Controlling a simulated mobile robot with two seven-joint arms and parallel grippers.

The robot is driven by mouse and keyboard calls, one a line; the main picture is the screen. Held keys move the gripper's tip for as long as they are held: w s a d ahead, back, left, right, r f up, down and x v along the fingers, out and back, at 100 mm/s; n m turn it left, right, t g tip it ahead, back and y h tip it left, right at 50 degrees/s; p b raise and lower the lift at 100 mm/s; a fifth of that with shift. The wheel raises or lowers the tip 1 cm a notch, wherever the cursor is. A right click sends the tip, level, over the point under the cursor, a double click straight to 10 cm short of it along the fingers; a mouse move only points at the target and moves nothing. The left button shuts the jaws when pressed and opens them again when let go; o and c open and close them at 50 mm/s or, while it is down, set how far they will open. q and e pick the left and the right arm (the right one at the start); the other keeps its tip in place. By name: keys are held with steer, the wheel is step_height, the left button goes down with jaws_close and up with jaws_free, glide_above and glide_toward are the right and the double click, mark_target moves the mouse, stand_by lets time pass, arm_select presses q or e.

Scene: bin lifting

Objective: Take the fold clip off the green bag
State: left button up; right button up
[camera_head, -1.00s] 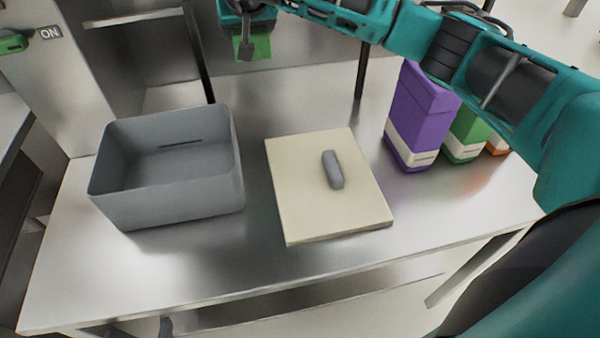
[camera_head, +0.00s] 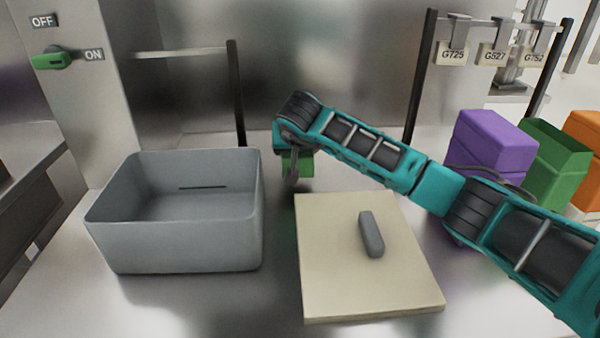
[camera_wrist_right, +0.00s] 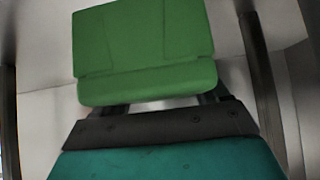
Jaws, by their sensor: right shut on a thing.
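The green bag (camera_head: 553,165) stands at the right in the head view, behind the purple one. Its top looks open and hollow, with no top piece on it. My right gripper (camera_head: 294,172) is behind the cream board, near the grey bin's back right corner. It is shut on a green block-like piece (camera_head: 297,164), which looks like the fold clip. In the right wrist view the piece (camera_wrist_right: 145,48) fills the space ahead of my right gripper (camera_wrist_right: 163,101), and its fingertips are mostly hidden. My left gripper is not in view.
An open grey bin (camera_head: 185,245) stands at the left on the steel table. A cream board (camera_head: 330,275) with a small grey bar (camera_head: 371,234) lies beside it. Purple (camera_head: 490,140) and orange (camera_head: 585,130) bags flank the green bag. Labelled tags hang on a rack behind.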

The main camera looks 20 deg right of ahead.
step_height(320, 180, down, 4)
steer(key=b, duration=0.3)
steer(key=shift+a+f, duration=0.1)
steer(key=shift+f, duration=0.2)
steer(key=shift+r, duration=0.15)
steer(key=o, duration=1.2)
steer(key=shift+f, duration=0.2)
steer(key=shift+c, duration=0.2)
steer(key=shift+r, duration=0.1)
